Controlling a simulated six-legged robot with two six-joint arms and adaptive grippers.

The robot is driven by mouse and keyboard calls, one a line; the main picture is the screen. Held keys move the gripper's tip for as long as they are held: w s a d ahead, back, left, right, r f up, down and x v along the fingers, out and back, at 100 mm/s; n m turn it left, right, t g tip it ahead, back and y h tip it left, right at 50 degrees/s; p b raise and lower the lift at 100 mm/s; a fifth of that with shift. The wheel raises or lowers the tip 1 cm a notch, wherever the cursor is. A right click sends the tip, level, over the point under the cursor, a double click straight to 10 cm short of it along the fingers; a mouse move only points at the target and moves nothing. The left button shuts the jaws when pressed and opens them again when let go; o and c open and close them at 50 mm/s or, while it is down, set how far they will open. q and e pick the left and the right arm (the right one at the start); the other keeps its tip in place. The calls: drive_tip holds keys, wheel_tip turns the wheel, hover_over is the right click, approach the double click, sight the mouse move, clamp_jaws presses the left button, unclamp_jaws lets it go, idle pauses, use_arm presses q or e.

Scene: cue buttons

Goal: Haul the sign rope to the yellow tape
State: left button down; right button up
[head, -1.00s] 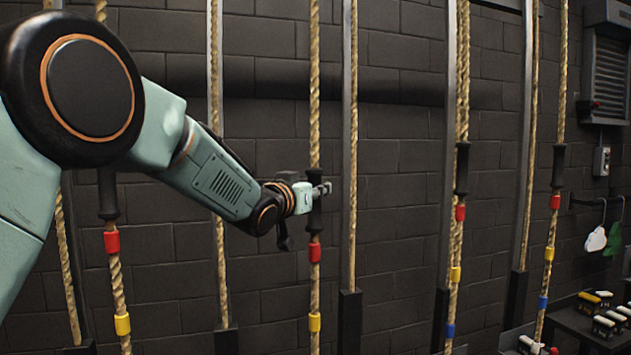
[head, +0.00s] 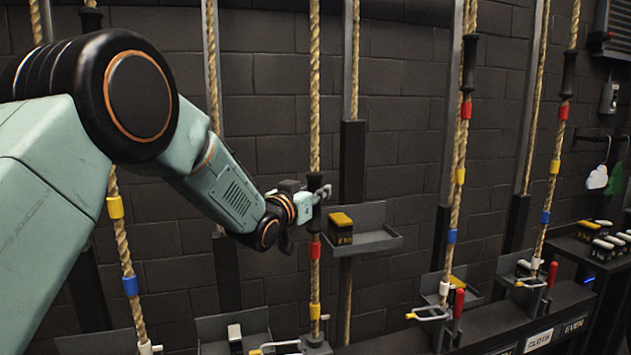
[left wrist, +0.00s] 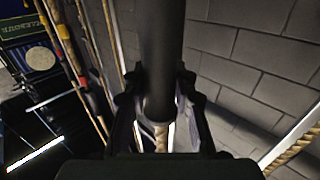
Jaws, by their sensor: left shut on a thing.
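The held rope (head: 315,90) hangs vertically mid-picture in the head view; its own name label cannot be read. My left gripper (head: 318,193) is shut on its black sleeve (head: 316,217). In the left wrist view, the sleeve (left wrist: 160,60) stands between the dark fingers (left wrist: 160,105), with rope below it. Red tape (head: 314,248) is just under the sleeve. Yellow tape (head: 314,310) is farther down, close above the lock (head: 315,343) at the rail. My right gripper is not in view.
Beside the rope, a grey tray (head: 375,238) holds black and yellow weights (head: 341,230). Other taped ropes (head: 455,210) hang left and right. Red-handled locks (head: 458,303) and a CLOTH label (head: 539,341) line the rail. Several weights (head: 603,248) rest at far right.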

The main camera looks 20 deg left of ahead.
use_arm(q)
drive_tip(key=shift+f+b, duration=0.45)
drive_tip(key=shift+f, duration=1)
drive_tip(key=c, duration=1.5)
unclamp_jaws()
drive_tip(key=o, duration=0.5)
drive_tip(key=shift+s+r, duration=0.25)
drive_tip(key=shift+r, duration=0.05)
drive_tip(key=shift+c, duration=0.2)
drive_tip(key=shift+w, duration=0.15)
drive_tip(key=shift+f, duration=0.1)
drive_tip(key=s+a, duration=0.2)
drive_tip(key=s, duration=0.9)
drive_tip(key=shift+s+a, duration=0.15)
drive_tip(key=shift+s, duration=0.2)
